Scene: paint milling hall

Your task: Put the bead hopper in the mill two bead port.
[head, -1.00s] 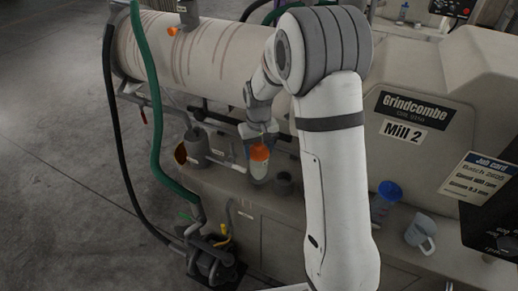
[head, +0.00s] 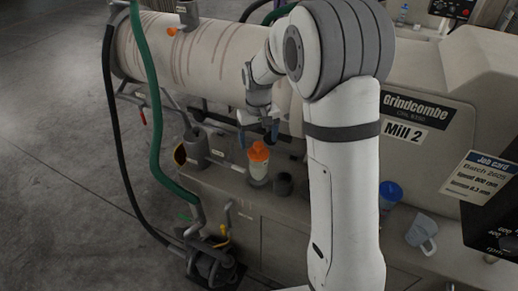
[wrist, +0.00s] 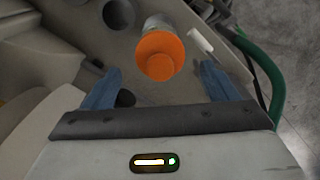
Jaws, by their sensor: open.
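A pale container with an orange top, which I take for the bead hopper (head: 259,169), stands upright on the ledge of Mill 2. It also shows in the wrist view (wrist: 160,54), its orange top towards the camera. Its lower end seems to sit in a grey collar, but I cannot tell how deep. My gripper (head: 258,136) is open just above the orange top, blue fingers apart on either side and not touching it. A dark open round port (head: 283,184) is just right of the container; I cannot read any port label.
A blue cup-like thing (head: 390,192) and a pale jug (head: 421,233) are on the ledge to the right. A grey angled pipe mouth (head: 194,146) is to the left. A green hose (head: 153,110) and a black hose (head: 112,120) hang at the far left, by open floor.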

